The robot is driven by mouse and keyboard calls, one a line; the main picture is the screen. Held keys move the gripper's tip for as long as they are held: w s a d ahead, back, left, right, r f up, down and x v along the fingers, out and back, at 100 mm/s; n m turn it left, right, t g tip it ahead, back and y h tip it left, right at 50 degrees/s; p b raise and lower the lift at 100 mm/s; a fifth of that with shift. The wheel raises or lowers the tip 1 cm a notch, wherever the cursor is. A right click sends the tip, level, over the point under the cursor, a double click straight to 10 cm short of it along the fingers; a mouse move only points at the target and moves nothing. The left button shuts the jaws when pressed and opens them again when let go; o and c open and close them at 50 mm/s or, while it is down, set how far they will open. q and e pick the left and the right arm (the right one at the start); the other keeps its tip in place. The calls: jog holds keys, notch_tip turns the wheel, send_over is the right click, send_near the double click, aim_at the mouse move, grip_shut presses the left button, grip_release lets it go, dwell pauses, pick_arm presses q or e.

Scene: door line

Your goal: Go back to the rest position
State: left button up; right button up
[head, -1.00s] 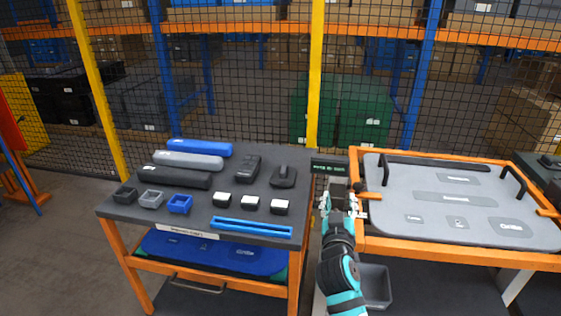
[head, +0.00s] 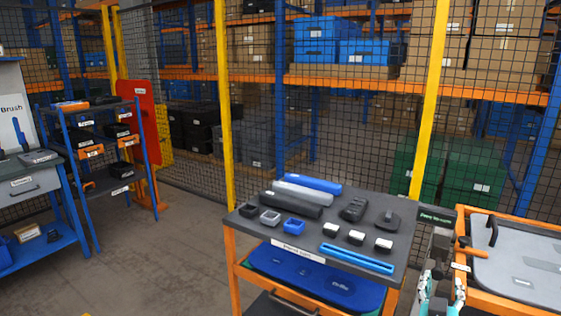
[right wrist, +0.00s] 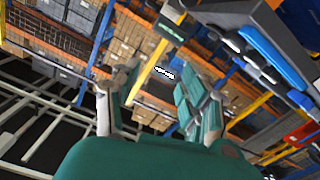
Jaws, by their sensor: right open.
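My right gripper (head: 441,290) shows at the bottom of the head view, between the dark-topped parts table (head: 408,222) and the orange-framed door table (head: 466,218). In the right wrist view its two teal and grey fingers (right wrist: 160,92) stand apart with nothing between them. My left gripper is out of view. The grey door panel (head: 520,262) lies on the orange frame, cut off by the picture's right edge.
Handles, small bins (head: 293,226), white-topped blocks (head: 356,237) and a blue rail (head: 357,259) lie on the parts table. A blue shelf cart (head: 100,150) and a workbench (head: 30,195) stand at left. Open floor (head: 170,255) lies between them. A mesh fence runs behind.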

jog(key=a+f+n+g+y, duration=0.1)
jog(key=a+f+n+y, duration=0.15)
jog(key=f, duration=0.95)
jog(key=a+f+n+g+y, duration=0.1)
jog(key=a+f+g+y, duration=0.2)
jog(key=f, duration=0.8)
jog(key=s+a+f+n+g+y, duration=0.1)
jog(key=s+a+f, duration=0.3)
jog(key=f, duration=0.5)
jog(key=s+a+f+n+g+y, duration=0.1)
jog(key=s+f, duration=0.4)
jog(key=f, duration=0.3)
jog(key=s+a+f+g+y, duration=0.1)
jog(key=s+f+g, duration=0.1)
jog(key=s+f, duration=0.7)
jog(key=s+a+f+g+y, duration=0.1)
jog(key=s+a+f+g, duration=0.1)
jog(key=s+f, duration=0.65)
jog(key=s+d+f+g, duration=0.1)
jog(key=s+f+g, duration=0.1)
jog(key=s, duration=0.9)
jog(key=s+f+g, duration=0.2)
jog(key=s+f, duration=0.1)
jog(key=s, duration=0.8)
jog(key=shift+s+d+f, duration=0.15)
jog(key=shift+s+d, duration=0.2)
jog(key=shift+s, duration=0.05)
